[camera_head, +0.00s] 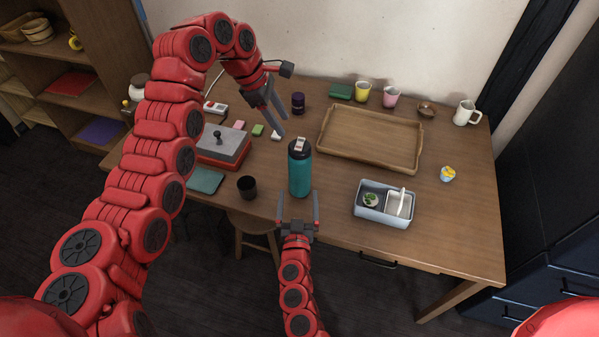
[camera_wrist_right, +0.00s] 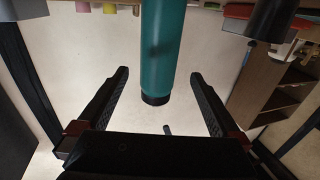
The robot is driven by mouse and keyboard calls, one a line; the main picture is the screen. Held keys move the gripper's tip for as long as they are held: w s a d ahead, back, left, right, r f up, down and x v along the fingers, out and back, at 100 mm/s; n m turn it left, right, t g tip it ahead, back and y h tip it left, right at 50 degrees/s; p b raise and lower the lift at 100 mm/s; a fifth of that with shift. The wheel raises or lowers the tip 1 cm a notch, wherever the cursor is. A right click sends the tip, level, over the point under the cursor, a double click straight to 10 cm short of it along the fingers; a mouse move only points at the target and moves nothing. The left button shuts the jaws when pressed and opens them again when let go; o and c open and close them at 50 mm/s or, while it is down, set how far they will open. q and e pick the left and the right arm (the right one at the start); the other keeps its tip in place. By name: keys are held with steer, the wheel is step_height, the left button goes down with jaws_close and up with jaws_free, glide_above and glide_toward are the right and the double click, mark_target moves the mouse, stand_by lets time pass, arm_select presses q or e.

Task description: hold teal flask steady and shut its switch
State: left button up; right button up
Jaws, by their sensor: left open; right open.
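The teal flask (camera_head: 300,178) stands upright near the front edge of the wooden table. It has a black lid with a light grey switch piece (camera_head: 299,145) on top; whether the switch is raised or flat is too small to tell. My right gripper (camera_head: 299,194) is open at the near side of the flask, low down, its two fingers apart. In the right wrist view the flask (camera_wrist_right: 161,45) shows between the open fingers (camera_wrist_right: 160,73), with gaps on both sides. My left gripper (camera_head: 282,126) is open and empty, behind and above the flask, pointing down and right.
A black cup (camera_head: 247,187) stands left of the flask. A red box with a lever (camera_head: 222,146) lies further left. A wooden tray (camera_head: 325,145) is behind right, and a pale blue bin (camera_head: 370,212) is to the right. A dark purple jar (camera_head: 298,103) stands at the back.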

mark_target(300, 168)
steer(key=w, duration=1)
steer(key=shift+w+d, duration=0.1)
steer(key=shift+w, duration=0.2)
steer(key=shift+w+d, duration=0.1)
steer(key=shift+w, duration=0.2)
steer(key=shift+c, duration=0.2)
arm_select(q)
steer(key=shift+c, duration=0.2)
arm_select(e)
jaws_close()
arm_select(q)
steer(key=shift+c, duration=1.1)
steer(key=shift+d+r+y, duration=0.15)
steer(key=shift+d+y, duration=0.15)
steer(key=shift+c, duration=1.3)
steer(key=d+r+y, duration=0.2)
steer(key=r, duration=0.1)
steer(key=w+d+r+y, duration=0.1)
steer(key=d+r, duration=0.1)
steer(key=shift+r+m+t, duration=0.2)
steer(key=shift+m+t, duration=0.1)
steer(key=shift+m, duration=0.1)
jaws_close()
steer(key=shift+w+d+r, duration=0.1)
steer(key=shift+r, duration=0.25)
